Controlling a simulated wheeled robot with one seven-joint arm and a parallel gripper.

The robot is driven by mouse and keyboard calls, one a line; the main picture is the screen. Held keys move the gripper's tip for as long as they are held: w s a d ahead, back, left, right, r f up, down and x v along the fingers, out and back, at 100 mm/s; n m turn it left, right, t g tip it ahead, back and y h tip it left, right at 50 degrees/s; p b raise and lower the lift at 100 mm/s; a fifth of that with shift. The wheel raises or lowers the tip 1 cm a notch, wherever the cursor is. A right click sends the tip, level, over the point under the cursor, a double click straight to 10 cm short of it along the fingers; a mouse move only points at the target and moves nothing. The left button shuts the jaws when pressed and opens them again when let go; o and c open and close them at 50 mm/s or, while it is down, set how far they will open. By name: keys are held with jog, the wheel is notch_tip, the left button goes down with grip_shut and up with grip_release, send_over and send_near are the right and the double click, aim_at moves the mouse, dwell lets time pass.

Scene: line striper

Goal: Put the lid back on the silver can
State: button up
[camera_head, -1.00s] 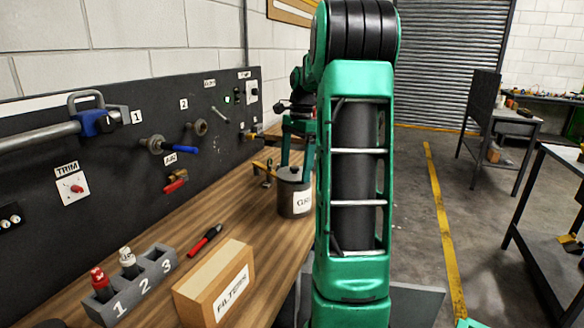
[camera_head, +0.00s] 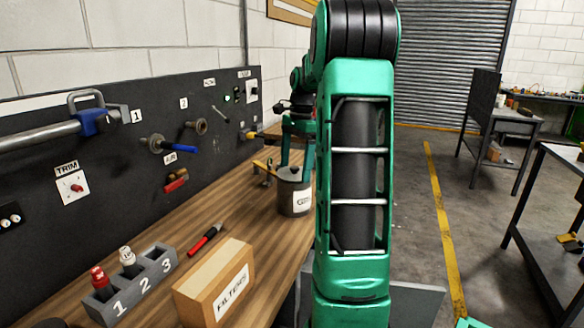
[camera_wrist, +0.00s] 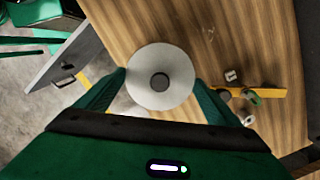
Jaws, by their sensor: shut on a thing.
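The silver can (camera_head: 288,200) stands upright on the wooden bench, beside my arm, with a white label partly hidden by the arm. The lid (camera_wrist: 143,82) is a pale round disc with a dark centre knob, seen from above in the wrist view. My gripper (camera_wrist: 160,78) is shut on the lid, one finger at each side of its rim. In the head view, the gripper's green fingers come down at the can's top, where a small dark knob shows. The lid hides the can's mouth, so I cannot tell whether it sits flush.
A yellow-handled item (camera_wrist: 268,92) and small parts lie right of the lid in the wrist view. A FILTERS box (camera_head: 215,283), a numbered holder (camera_head: 150,283) and a red marker (camera_head: 205,240) lie nearer on the bench. A tool panel (camera_head: 110,200) lines the wall.

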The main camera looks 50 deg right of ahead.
jog(key=o, duration=0.9)
jog(key=shift+r, duration=3.5)
grip_shut()
jog(key=shift+f, duration=2.45)
